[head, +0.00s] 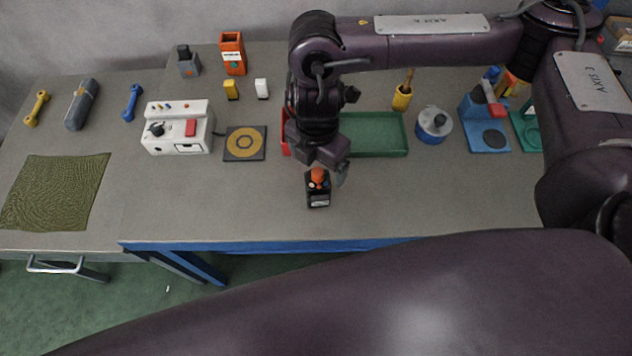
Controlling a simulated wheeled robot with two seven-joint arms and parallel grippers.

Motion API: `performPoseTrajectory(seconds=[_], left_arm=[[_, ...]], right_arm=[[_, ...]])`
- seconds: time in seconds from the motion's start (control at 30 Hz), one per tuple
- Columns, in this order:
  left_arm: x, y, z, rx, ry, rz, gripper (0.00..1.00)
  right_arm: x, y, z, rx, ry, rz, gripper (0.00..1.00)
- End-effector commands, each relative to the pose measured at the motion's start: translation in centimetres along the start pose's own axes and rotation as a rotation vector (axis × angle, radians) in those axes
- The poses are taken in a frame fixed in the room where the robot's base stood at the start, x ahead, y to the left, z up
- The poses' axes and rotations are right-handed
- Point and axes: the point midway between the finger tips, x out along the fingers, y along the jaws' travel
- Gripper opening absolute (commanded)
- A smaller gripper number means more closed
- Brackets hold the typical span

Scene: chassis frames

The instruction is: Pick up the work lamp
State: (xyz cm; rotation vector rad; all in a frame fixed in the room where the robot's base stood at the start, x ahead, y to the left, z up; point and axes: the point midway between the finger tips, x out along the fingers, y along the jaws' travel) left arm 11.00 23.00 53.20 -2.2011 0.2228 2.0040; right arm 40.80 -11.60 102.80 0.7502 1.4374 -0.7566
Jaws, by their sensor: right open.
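A small black boxy item with an orange top and a pale label (318,199) stands upright near the front edge of the grey table; it appears to be the work lamp, though I cannot be sure. My right gripper (320,166) points down directly over it, with its jaws open. The fingers are close to the orange top and partly hide it. I cannot tell whether they touch it. My left gripper is not in view.
Left of the gripper are a black pad with a yellow ring (245,154) and a white control box (177,138). Behind and right are a green tray (385,150), a blue round container (434,137) and a blue stand (487,140). The table front is clear on both sides.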

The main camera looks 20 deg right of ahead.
Motion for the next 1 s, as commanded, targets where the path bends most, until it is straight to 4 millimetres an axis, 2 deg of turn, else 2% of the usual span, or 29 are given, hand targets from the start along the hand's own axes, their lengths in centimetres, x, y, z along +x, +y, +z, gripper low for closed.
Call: performPoseTrajectory(seconds=[0.1,0.27,0.6,0.9,1.0], left_arm=[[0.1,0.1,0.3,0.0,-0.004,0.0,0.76],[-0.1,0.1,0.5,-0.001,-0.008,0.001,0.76],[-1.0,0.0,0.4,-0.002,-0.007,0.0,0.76],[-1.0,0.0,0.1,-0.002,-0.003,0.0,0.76],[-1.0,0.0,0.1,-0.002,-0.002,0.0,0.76]], right_arm=[[1.2,-0.1,-0.1,0.0,0.003,-0.002,0.9],[2.1,0.0,0.0,0.0,0.003,0.0,0.9],[6.1,0.1,0.3,-0.003,0.002,0.0,0.9],[6.7,0.1,0.3,-0.004,0.001,0.003,0.9],[6.7,0.1,0.3,-0.004,0.001,0.003,0.77]])
